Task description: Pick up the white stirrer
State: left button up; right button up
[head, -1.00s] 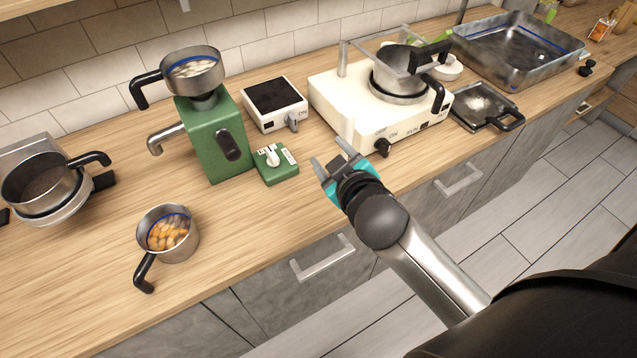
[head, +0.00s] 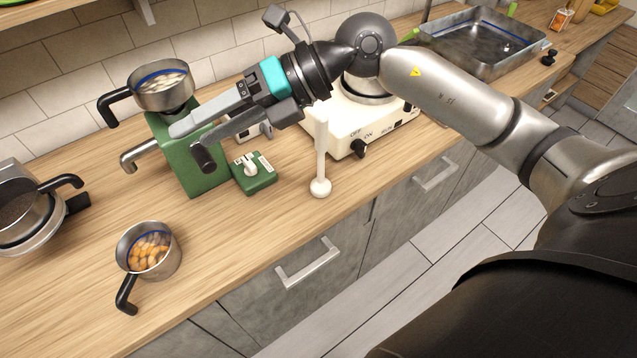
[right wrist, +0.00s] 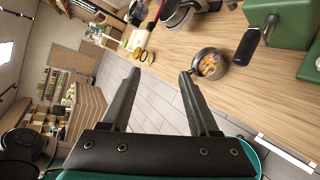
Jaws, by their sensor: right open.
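The white stirrer (head: 320,160) is a slim upright rod with a round bulb at its lower end. It shows near the front edge of the counter, in front of the white machine, and its upper end is hidden behind my right wrist. My left gripper is not in view.
The green machine (head: 188,178) carries a metal pot (head: 160,95). A small green switch box (head: 254,176) stands beside it. The white machine (head: 345,130) is partly behind my arm. A pot with orange pieces (head: 165,262) stands front left. The wooden counter between is clear.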

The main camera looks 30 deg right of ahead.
jog(key=w+d+f+h, duration=0.1)
jog(key=d+f+h, duration=0.2)
jog(key=d+h, duration=0.35)
jog(key=m+h, duration=0.1)
jog(key=h, duration=0.5)
send_near(322, 119)
jog(key=p+x, duration=0.1)
jog(key=x, duration=0.8)
jog(key=shift+f, duration=0.1)
jog(key=x, duration=0.2)
jog(key=p+x, duration=0.1)
jog(key=x, duration=0.1)
jog(key=shift+w+d, duration=0.2)
jog(key=shift+d, duration=0.05)
jog(key=shift+w+f, duration=0.25)
jog(key=shift+f, duration=0.4)
jog(key=shift+c, duration=0.3)
grip_shut()
